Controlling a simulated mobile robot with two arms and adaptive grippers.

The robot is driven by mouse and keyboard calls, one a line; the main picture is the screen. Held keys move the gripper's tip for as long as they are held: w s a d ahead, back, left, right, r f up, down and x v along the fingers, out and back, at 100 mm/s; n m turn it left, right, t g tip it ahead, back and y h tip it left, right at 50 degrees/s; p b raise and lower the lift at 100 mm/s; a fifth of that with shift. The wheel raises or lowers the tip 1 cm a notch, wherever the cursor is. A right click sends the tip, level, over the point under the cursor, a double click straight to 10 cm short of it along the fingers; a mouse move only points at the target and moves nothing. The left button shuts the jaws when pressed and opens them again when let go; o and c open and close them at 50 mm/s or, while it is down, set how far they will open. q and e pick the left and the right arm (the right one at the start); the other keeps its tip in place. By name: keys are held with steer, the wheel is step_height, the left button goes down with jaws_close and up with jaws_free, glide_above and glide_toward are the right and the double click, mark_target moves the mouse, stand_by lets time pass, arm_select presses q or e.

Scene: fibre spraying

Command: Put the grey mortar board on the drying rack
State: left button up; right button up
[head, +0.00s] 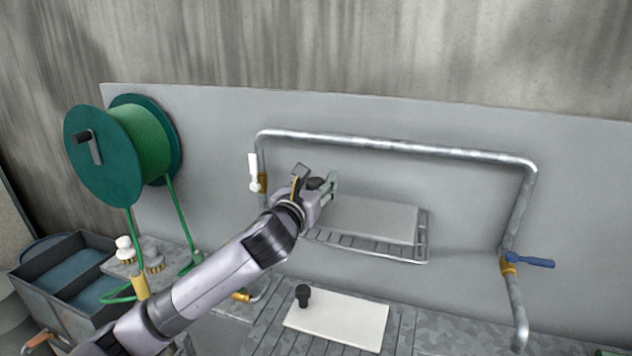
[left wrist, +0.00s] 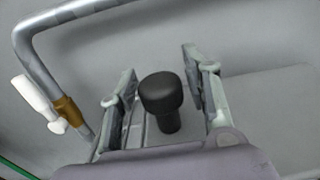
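The grey mortar board (head: 375,218) lies on the wire drying rack (head: 424,240) fixed at the back panel. A black knob (left wrist: 162,98) stands at its left end, partly hidden by my gripper in the head view. My left gripper (head: 318,184) is over the rack's left end. In the left wrist view its two fingers (left wrist: 164,92) stand apart on either side of the knob, with a gap on each side. My right gripper is not in view.
A white board (head: 350,322) with a black knob lies on the counter below. A metal pipe (head: 400,147) with a white-handled valve (head: 254,172) and a blue-handled valve (head: 530,261) frames the rack. A green hose reel (head: 115,150) and divided bin (head: 65,270) stand left.

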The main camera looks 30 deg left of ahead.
arm_select(q)
steer(key=shift+o, duration=0.6)
steer(key=shift+r, duration=0.1)
steer(key=shift+s, duration=0.15)
steer(key=b+v, duration=0.3)
steer(key=v, duration=0.8)
steer(key=shift+s+d, duration=0.2)
steer(key=shift+s, duration=0.2)
